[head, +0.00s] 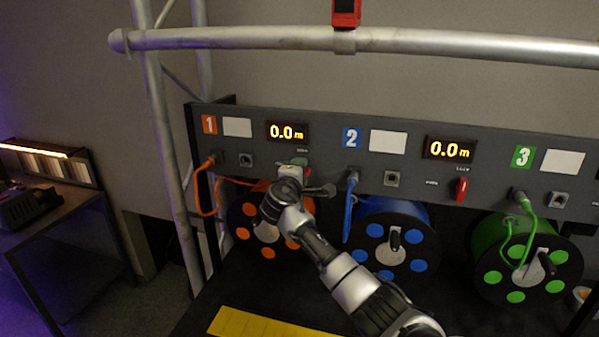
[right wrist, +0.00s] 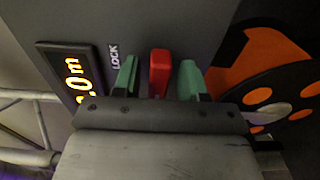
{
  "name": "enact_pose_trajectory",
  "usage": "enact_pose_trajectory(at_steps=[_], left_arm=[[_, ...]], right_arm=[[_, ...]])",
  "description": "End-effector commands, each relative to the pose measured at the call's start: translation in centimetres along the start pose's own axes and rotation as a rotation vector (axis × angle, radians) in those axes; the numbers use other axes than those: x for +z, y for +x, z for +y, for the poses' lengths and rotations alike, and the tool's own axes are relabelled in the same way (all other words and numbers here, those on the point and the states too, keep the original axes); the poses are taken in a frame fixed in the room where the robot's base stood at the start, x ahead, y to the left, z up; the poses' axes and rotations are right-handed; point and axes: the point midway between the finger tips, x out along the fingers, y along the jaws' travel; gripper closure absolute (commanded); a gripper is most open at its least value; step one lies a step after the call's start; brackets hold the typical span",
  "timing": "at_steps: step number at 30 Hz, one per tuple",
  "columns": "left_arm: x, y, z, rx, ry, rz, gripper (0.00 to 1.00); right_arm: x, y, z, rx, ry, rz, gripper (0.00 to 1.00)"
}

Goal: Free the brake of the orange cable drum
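The orange cable drum (head: 243,212) hangs below panel section 1, partly hidden by my right arm. It also shows at the right of the right wrist view (right wrist: 270,52). Its red brake lever (right wrist: 160,72) stands out from the panel near the word LOCK. My right gripper (right wrist: 157,80), with green fingertips, is open with one finger on each side of the lever. Narrow gaps show between lever and fingers. In the head view the right gripper (head: 293,174) is at the panel below the first display and mostly hides the lever. My left gripper is not in view.
The blue drum (head: 410,215) and green drum (head: 487,232) hang to the right, with a red lever (head: 461,189) above and between them. The first display (head: 287,132) reads 0.0 m. A truss tube (head: 430,43) crosses above. A yellow strip (head: 255,326) lies in front.

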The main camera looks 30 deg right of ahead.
Motion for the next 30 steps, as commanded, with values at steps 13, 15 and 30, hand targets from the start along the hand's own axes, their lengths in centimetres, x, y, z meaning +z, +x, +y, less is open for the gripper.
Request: enact_pose_trajectory(at_steps=[13,15,30], left_arm=[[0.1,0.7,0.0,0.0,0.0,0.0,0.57],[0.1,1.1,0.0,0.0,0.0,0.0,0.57],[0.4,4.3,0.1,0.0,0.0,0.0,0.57]], right_arm=[[-0.1,-1.1,-0.1,0.002,0.006,0.001,0.55],[-0.1,-2.1,-0.3,0.002,0.006,0.003,0.55],[-0.1,-10.2,-0.2,0.001,0.003,0.001,0.55]])
